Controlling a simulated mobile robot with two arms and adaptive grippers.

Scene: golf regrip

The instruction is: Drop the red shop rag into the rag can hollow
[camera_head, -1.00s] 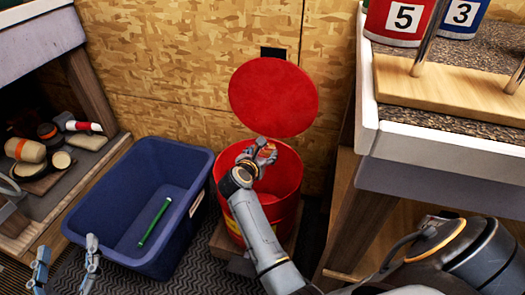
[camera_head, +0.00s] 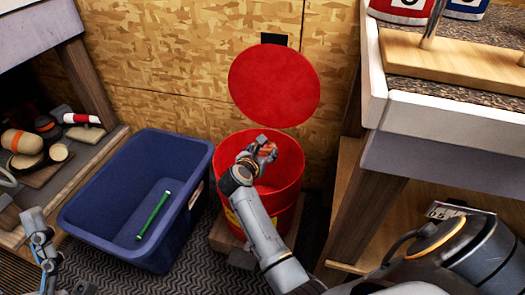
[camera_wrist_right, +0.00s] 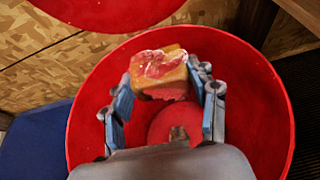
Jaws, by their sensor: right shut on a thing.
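The red rag can (camera_head: 288,170) stands open in the middle of the head view, with its round red lid (camera_head: 274,86) raised behind it. My right gripper (camera_head: 262,150) is over the can mouth. It is shut on a small red, orange and whitish bundle, the shop rag (camera_wrist_right: 160,70), held between the fingers in the right wrist view. There the can (camera_wrist_right: 270,115) surrounds the gripper, and the rag appears within its rim. How deep the rag sits is unclear. My left gripper (camera_head: 62,266) is at the lower left, its fingers apart and empty.
A blue bin (camera_head: 100,205) with a green stick (camera_head: 153,214) in it stands left of the can. A shelf with rollers and blocks is at far left. A workbench (camera_head: 440,140) with a wooden board (camera_head: 470,65) rises close on the right.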

